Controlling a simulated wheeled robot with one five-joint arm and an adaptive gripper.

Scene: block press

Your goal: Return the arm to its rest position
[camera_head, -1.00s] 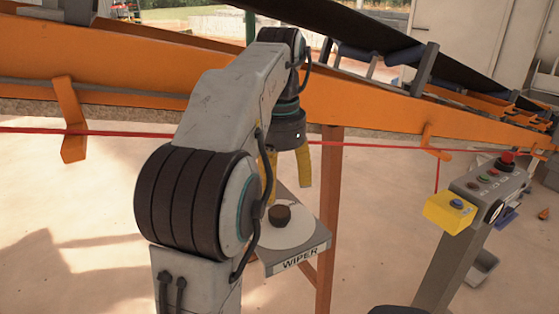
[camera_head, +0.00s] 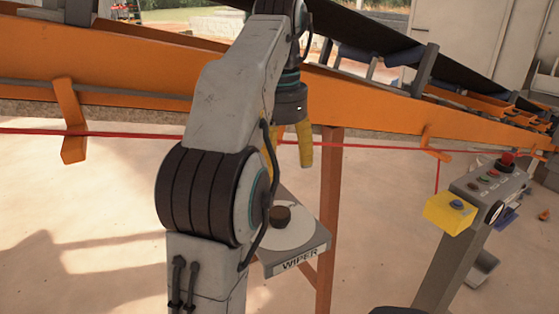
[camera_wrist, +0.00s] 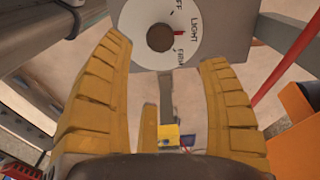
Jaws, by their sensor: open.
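My gripper (camera_head: 287,160) hangs from the wrist with its yellow fingers pointing down, above the dial panel labelled WIPER. In the wrist view my gripper (camera_wrist: 168,95) has its yellow fingers spread wide with nothing between them. The panel (camera_head: 318,243) carries a white dial plate with a dark brown round knob (camera_head: 280,214). The knob (camera_wrist: 160,38) also shows in the wrist view, beyond the fingertips and apart from them. A red mark on the dial plate lies near the printed words LIGHT and FIRM.
An orange conveyor frame (camera_head: 375,108) with a black belt (camera_head: 375,38) runs behind my arm. A red cord (camera_head: 385,147) stretches along it. A grey control post with a yellow box (camera_head: 450,212) and red button (camera_head: 505,160) stands at right. The sandy floor at left is clear.

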